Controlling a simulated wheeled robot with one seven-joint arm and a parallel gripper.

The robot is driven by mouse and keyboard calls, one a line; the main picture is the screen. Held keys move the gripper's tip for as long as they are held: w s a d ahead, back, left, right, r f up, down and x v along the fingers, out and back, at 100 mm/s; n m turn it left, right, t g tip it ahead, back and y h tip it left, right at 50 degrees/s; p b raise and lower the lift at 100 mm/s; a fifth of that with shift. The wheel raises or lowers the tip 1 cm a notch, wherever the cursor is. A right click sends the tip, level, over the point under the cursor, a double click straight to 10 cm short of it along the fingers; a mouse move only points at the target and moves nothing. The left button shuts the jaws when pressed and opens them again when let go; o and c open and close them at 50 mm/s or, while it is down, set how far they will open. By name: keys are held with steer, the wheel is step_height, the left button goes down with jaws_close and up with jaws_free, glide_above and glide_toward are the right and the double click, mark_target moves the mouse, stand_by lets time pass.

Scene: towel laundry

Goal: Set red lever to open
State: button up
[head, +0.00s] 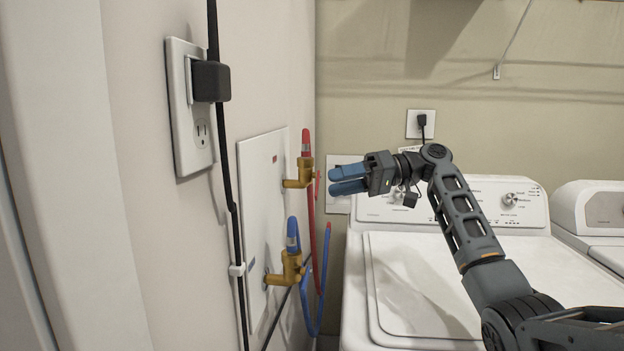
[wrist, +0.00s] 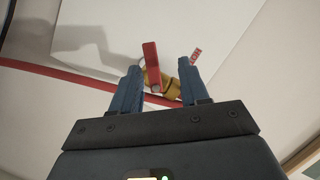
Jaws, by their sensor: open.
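The red lever (head: 306,141) stands upright on the upper brass valve (head: 299,174), which sticks out of the white wall panel (head: 262,170). In the wrist view the red lever (wrist: 151,64) shows ahead, between the lines of my two blue fingers, with the brass valve body (wrist: 168,84) behind it. My gripper (head: 333,179) is open and empty, just right of the upper valve in the head view. In the wrist view my fingertips (wrist: 160,68) lie on either side of the lever. I cannot tell whether they touch it.
A blue lever (head: 292,234) on a lower brass valve sits below, with red and blue hoses hanging nearby. A black cord (head: 225,180) runs down the wall from an outlet (head: 188,110). A white washer (head: 430,280) stands under my arm.

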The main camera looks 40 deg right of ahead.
mark_target(318, 185)
steer(key=w+a+f+g+p, duration=0.1)
steer(key=w+a+f+p, duration=0.1)
steer(key=w+a, duration=0.2)
steer(key=shift+w+a+f, duration=0.25)
steer(key=shift+a+f, duration=0.15)
steer(key=shift+a, duration=0.45)
steer(key=shift+c, duration=0.4)
jaws_close()
